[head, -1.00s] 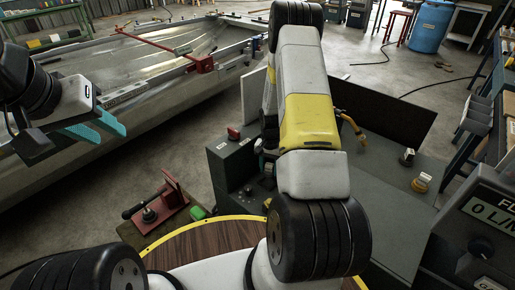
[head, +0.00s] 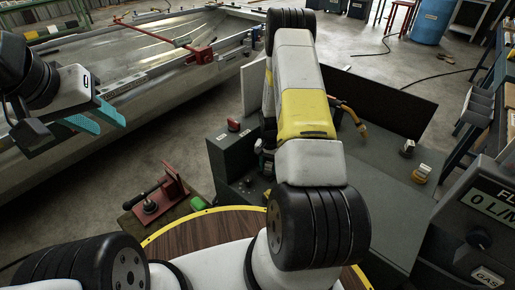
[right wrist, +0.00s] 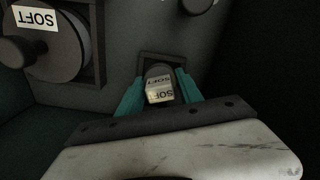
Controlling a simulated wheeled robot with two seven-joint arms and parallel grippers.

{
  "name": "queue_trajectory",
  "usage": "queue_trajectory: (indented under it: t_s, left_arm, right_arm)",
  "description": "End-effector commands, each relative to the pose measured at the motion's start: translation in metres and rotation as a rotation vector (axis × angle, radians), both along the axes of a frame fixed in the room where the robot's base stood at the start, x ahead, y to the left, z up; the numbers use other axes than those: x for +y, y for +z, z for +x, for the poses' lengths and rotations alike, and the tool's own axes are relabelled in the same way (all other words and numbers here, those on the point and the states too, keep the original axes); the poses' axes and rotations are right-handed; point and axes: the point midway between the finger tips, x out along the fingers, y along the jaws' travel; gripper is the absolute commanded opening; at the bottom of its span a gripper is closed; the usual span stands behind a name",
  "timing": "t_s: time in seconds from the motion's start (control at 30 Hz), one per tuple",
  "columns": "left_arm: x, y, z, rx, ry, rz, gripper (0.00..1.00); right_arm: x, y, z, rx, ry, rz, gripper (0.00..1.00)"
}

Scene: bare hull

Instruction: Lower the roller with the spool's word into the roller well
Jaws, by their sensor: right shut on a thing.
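In the right wrist view a roller (right wrist: 158,74) with a dark end and pale labels reading SOFT sits between the teal fingers of my right gripper (right wrist: 158,92), which is shut on it. A dark, framed square opening, the roller well (right wrist: 174,60), lies right behind the roller. I cannot tell how far the roller is inside it. The spool (right wrist: 68,48) at the upper left carries a label reading SOFT. In the head view my right arm hides its gripper and the roller. My left gripper (head: 97,119) is open and empty at the left, apart from the work.
A dark grey cabinet (head: 385,200) lies under and right of my right arm, with two small labelled pieces (head: 421,174) on top. A dark panel (head: 385,103) stands behind. A red clamp fixture (head: 160,195) is left of it. A metal hull (head: 130,80) fills the left.

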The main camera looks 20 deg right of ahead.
Motion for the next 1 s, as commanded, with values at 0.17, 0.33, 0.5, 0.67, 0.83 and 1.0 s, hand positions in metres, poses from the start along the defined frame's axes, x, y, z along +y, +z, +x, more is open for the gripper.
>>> queue_trajectory:
  t_s: [0.17,0.33,0.5,0.67,0.83,1.0]
  left_arm:
    - [0.0000,0.0000,0.0000,0.000,0.000,0.000,0.36]
    - [0.0000,0.0000,0.0000,0.000,0.000,0.000,0.36]
    - [0.0000,0.0000,0.0000,0.000,0.000,0.000,0.36]
    - [0.0000,0.0000,0.0000,0.000,0.000,0.000,0.36]
    - [0.0000,0.0000,0.0000,0.000,0.000,0.000,0.36]
    - [0.0000,0.0000,0.0000,0.000,0.000,0.000,0.36]
  right_arm:
    - [0.0000,0.0002,0.0001,0.000,0.000,0.000,0.00]
    - [0.0001,0.0003,0.0000,0.000,-0.001,0.000,0.00]
    - [0.0001,0.0002,0.0000,0.000,-0.001,0.000,0.00]
    - [0.0001,-0.0012,-0.0002,0.000,0.000,0.000,0.00]
    - [0.0001,-0.0013,-0.0001,0.000,0.000,0.000,0.68]
    - [0.0000,-0.0013,-0.0002,0.000,0.000,0.000,0.68]
